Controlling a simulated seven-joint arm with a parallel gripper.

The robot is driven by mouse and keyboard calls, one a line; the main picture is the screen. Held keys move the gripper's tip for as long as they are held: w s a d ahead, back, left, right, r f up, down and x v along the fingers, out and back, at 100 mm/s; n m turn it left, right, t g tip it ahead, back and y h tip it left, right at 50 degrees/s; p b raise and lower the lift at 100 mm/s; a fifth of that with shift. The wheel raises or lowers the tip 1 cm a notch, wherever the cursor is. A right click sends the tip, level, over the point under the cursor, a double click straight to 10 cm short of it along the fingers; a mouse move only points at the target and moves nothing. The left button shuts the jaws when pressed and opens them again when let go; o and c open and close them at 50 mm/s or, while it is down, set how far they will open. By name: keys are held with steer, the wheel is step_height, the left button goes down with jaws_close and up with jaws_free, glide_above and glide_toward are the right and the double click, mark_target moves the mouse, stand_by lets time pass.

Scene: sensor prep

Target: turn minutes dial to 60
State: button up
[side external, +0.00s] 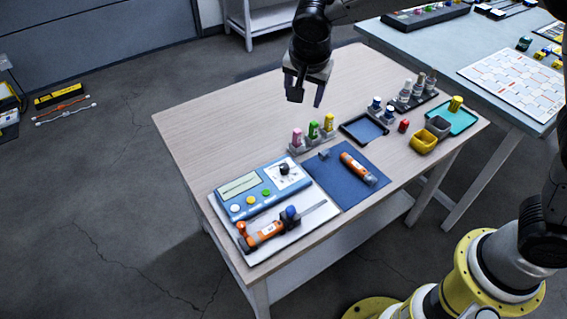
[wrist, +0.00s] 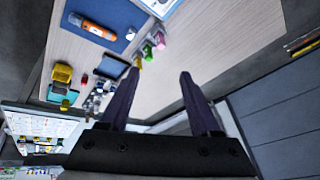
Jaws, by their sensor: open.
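A blue device (side external: 262,188) with a display and several coloured buttons lies at the near left of the wooden table. A black dial (side external: 284,169) sits on a white marked face at its upper right; its pointer setting is too small to read. My gripper (side external: 307,98) is open and empty, raised above the far part of the table and well apart from the device. In the wrist view the two fingers of my gripper (wrist: 158,88) are spread with nothing between them. A corner of the device (wrist: 160,6) shows at the top of that view.
An orange tool (side external: 262,236) lies on a white tray in front of the device. A blue mat (side external: 341,188) holds an orange cylinder (side external: 358,168). Pink, green and yellow pieces (side external: 313,130) stand behind. Yellow and grey bins (side external: 424,141) are at right. The table's far left is clear.

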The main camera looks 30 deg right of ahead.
steer(key=n+g, duration=0.1)
steer(key=n, duration=0.1)
glide_toward(284, 167)
steer(key=shift+h, duration=0.3)
steer(key=x, duration=0.8)
steer(key=shift+a, duration=0.25)
jaws_close()
